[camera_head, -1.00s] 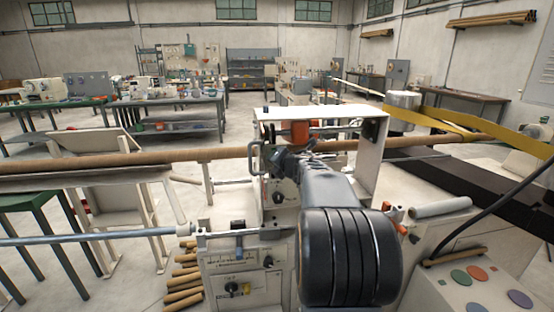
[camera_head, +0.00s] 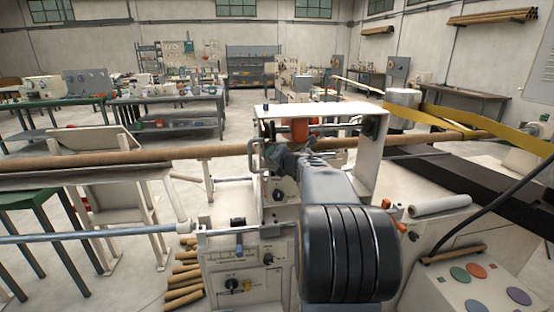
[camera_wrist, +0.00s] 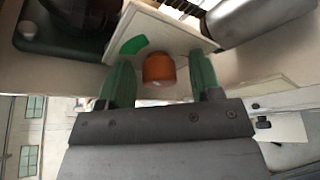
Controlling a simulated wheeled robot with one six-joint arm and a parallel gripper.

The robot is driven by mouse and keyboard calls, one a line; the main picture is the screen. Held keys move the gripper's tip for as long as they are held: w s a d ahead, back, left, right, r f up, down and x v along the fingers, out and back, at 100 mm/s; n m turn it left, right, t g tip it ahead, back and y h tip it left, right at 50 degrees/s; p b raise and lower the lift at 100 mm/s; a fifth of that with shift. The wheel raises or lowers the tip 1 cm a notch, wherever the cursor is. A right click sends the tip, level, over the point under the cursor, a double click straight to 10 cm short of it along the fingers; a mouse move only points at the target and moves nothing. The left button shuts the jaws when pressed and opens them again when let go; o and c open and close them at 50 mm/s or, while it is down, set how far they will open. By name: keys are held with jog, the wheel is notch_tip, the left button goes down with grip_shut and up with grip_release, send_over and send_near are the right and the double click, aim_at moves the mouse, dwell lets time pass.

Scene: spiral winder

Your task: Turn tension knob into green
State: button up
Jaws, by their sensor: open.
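An orange, rounded knob (camera_wrist: 159,69) shows in the wrist view, in front of a pale panel (camera_wrist: 178,40). A green patch (camera_wrist: 133,45) lies on that panel, up and left of the knob. My gripper (camera_wrist: 160,62) is open, with one green finger on each side of the knob. Gaps show between the fingers and the knob. No pointer mark on the knob can be made out. In the head view my arm largely hides the gripper at the white machine housing (camera_head: 345,112). An orange part (camera_head: 299,130) shows under its top.
A long brown tube (camera_head: 120,158) runs across the machine. A yellow strap (camera_head: 440,119) crosses at the right. A control box (camera_head: 482,290) with coloured buttons stands at lower right. In the wrist view a grey metal cylinder (camera_wrist: 258,18) is close at the upper right.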

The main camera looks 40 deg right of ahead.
jog(key=v, duration=1.4)
jog(key=shift+p, duration=0.4)
jog(key=shift+w+f, duration=0.1)
